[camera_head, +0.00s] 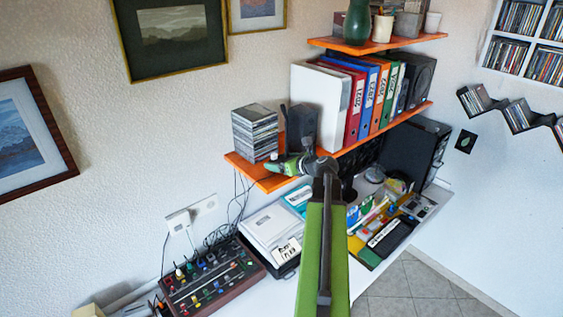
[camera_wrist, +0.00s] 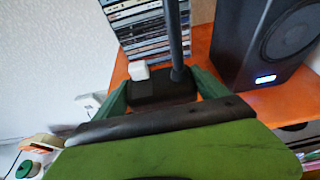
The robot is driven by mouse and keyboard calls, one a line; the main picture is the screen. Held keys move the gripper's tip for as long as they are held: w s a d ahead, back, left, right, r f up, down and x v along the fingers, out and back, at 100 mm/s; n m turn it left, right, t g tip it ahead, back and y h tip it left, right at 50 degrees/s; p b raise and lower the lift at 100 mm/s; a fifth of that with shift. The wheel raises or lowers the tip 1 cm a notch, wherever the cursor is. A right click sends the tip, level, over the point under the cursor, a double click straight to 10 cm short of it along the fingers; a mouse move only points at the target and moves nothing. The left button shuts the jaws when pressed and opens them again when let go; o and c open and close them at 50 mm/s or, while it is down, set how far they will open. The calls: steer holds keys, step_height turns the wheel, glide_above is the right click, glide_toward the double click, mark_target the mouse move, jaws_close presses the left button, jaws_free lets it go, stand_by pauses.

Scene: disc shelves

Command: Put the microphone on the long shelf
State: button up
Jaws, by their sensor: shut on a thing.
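The microphone is a thin dark upright stem on a black block base (camera_wrist: 160,88); its stem (camera_wrist: 175,35) rises out of the top of the wrist view. In the head view the stem shows faintly (camera_head: 284,118) above my gripper. My gripper (camera_head: 285,165) is at the front edge of the long orange shelf (camera_head: 262,178), near its left end. In the wrist view my gripper (camera_wrist: 162,97) has its green fingers on both sides of the base. The base appears over the shelf board; I cannot tell whether it touches it.
A stack of disc cases (camera_head: 255,133) stands on the shelf to the left, a black speaker (camera_head: 302,127) behind to the right, then binders (camera_head: 356,105). A shorter orange shelf (camera_head: 375,44) hangs above. Below is a desk with a mixer (camera_head: 212,276).

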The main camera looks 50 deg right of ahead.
steer(key=shift+f+b, duration=0.55)
steer(key=shift+f, duration=0.2)
steer(key=o, duration=1.8)
steer(key=shift+r, duration=0.1)
